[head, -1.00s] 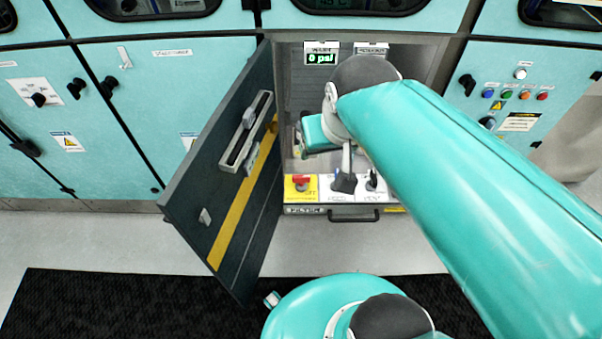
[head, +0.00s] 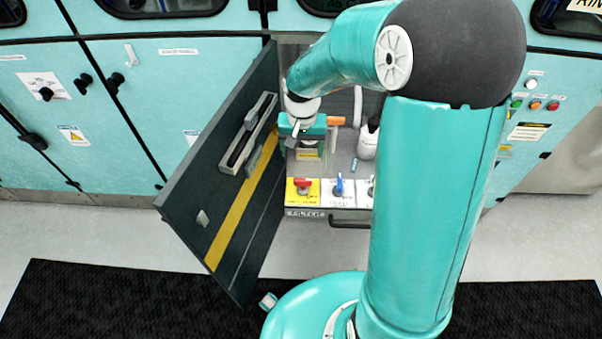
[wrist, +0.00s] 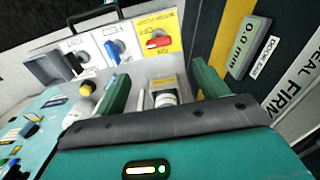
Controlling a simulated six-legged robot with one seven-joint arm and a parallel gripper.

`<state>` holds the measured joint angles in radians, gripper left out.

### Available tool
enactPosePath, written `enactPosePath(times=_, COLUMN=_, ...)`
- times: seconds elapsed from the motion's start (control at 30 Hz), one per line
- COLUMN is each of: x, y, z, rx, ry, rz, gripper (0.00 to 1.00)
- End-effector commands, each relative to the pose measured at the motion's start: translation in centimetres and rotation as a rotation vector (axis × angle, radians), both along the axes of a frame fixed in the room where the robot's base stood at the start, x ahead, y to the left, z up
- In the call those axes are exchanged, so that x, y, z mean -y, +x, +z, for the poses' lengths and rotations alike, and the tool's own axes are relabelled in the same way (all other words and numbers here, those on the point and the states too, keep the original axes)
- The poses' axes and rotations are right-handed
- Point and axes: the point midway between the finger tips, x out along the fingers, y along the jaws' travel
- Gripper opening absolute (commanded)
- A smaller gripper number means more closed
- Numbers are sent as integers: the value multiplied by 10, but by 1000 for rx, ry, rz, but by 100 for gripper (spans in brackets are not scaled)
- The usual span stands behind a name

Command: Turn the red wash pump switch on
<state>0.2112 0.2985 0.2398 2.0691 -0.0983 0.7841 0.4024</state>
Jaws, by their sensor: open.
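The red switch (head: 303,184) sits on a yellow label panel at the left end of the low front strip in the open cabinet. In the wrist view the red switch (wrist: 158,42) shows upside down, its handle lying roughly across the panel, with the label lettering partly readable. My gripper (head: 306,128) is inside the cabinet, above and behind the switch. In the wrist view my gripper (wrist: 163,82) has its two green fingers apart, with the switch beyond them, untouched. No object is held.
A blue switch (head: 339,186) sits right of the red one, with another switch beside it. The open dark cabinet door (head: 225,190) stands close on the left. A white bottle (head: 368,140) stands inside the cabinet. A black handle (head: 349,223) projects below the strip.

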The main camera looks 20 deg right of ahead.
Motion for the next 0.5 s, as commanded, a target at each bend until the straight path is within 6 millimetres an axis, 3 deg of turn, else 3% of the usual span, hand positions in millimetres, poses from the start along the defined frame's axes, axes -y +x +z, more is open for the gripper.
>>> enactPosePath(times=0.17, x=1, y=-1, z=-19, rx=-4, ry=0, rz=-3, gripper=73)
enactPosePath(times=0.5, x=0, y=-2, z=-86, rx=-6, ry=1, rz=-1, gripper=73)
